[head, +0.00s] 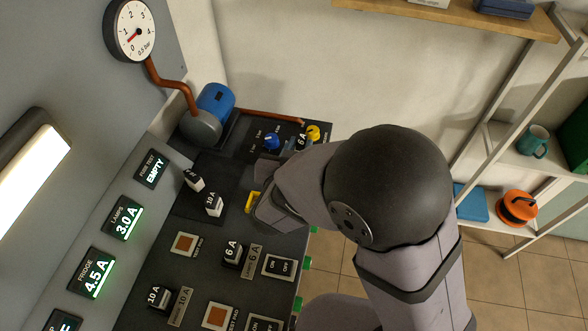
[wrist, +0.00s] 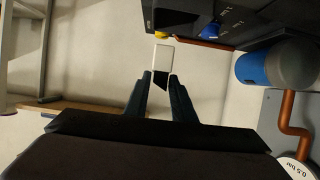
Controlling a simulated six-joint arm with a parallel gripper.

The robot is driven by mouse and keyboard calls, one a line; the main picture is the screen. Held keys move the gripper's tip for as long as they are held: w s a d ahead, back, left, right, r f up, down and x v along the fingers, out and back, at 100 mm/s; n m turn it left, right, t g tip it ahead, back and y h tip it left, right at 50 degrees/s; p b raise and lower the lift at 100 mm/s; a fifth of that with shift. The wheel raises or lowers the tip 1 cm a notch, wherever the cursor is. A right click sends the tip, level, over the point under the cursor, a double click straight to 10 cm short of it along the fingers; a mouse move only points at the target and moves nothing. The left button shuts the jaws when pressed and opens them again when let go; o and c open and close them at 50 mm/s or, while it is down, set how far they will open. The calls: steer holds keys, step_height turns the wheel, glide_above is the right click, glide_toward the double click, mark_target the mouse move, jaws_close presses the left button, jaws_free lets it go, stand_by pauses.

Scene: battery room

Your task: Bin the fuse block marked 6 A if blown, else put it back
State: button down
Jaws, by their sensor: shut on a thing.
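A white and black fuse block marked 6 A (head: 302,142) shows just past my arm, beside the yellow knob in the head view. My gripper (wrist: 160,77) is shut on a block whose white face (wrist: 163,55) shows in the wrist view; no marking is legible there. It appears to be this same 6 A block, held up off the panel. In the head view my arm hides most of the fingers. Another block marked 6 A (head: 232,252) sits on the panel beside a 6 A label. The fuse test display (head: 153,168) reads EMPTY.
Blocks marked 10 A stand on the dark mat (head: 214,205) and lower on the panel (head: 158,296). Another block (head: 194,180) is on the mat. A blue pump (head: 215,101), copper pipe, blue knob (head: 271,141) and yellow knob (head: 313,131) are at the back. A yellow-edged part (head: 253,202) is partly hidden.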

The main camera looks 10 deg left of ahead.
steer(key=shift+f, duration=0.2)
step_height(320, 180, down, 6)
steer(key=b, duration=0.6)
steer(key=shift+r+b, duration=0.2)
steer(key=shift+b, duration=0.1)
steer(key=c, duration=1.4)
jaws_free()
steer(key=v, duration=0.7)
steer(key=shift+s, duration=0.15)
steer(key=shift+r, duration=0.15)
